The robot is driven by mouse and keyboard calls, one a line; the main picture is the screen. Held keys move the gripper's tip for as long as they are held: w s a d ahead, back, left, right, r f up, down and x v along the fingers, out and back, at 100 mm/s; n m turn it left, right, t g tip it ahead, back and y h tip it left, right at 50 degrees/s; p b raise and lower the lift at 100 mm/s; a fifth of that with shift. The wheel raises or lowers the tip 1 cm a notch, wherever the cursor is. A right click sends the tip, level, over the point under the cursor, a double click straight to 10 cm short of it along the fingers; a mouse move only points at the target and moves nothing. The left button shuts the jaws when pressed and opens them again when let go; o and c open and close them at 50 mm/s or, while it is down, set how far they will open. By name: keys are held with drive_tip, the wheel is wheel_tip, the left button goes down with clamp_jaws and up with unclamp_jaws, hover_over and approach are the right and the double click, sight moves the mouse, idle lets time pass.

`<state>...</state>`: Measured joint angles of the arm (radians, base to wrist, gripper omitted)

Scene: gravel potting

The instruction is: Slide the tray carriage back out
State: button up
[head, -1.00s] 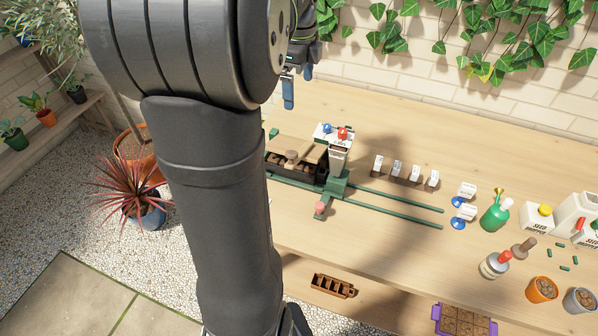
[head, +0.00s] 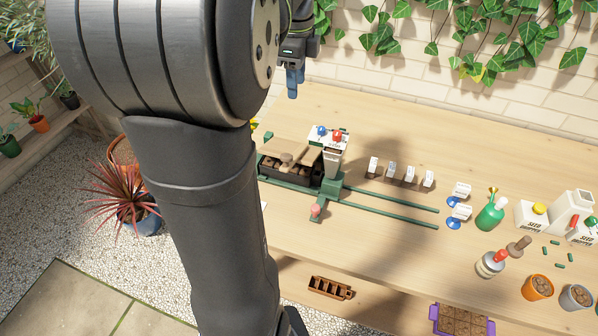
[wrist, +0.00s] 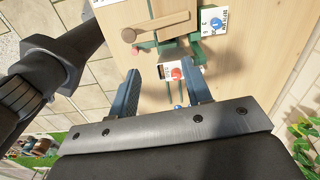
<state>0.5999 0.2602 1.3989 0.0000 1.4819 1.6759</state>
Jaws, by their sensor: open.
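The tray carriage, a dark tray (head: 303,178) with brown contents, sits on green rails (head: 405,217) at the left of the bench. My gripper (head: 292,80) is raised above the back of the bench, apart from the carriage. In the wrist view my gripper (wrist: 162,88) is open and empty, with a red knob (wrist: 177,73) seen beyond the fingers.
The rails right of the dispenser are bare. A pink knob (head: 315,210) stands at the front of the rail frame. Several small white labelled blocks (head: 391,170) stand behind the rails. A green bottle (head: 490,217), a shaker (head: 491,264) and pots (head: 538,287) are at the right.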

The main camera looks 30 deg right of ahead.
sight(316, 207)
drive_tip(key=s+f+n, duration=0.8)
drive_tip(key=s+f, duration=0.3)
drive_tip(key=s, duration=0.2)
drive_tip(key=f, duration=1.1)
drive_tip(key=a+f, duration=0.1)
drive_tip(key=f, duration=0.5)
drive_tip(key=shift+s+f, duration=0.15)
drive_tip(key=shift+f, duration=0.05)
drive_tip(key=shift+c, duration=0.3)
clamp_jaws()
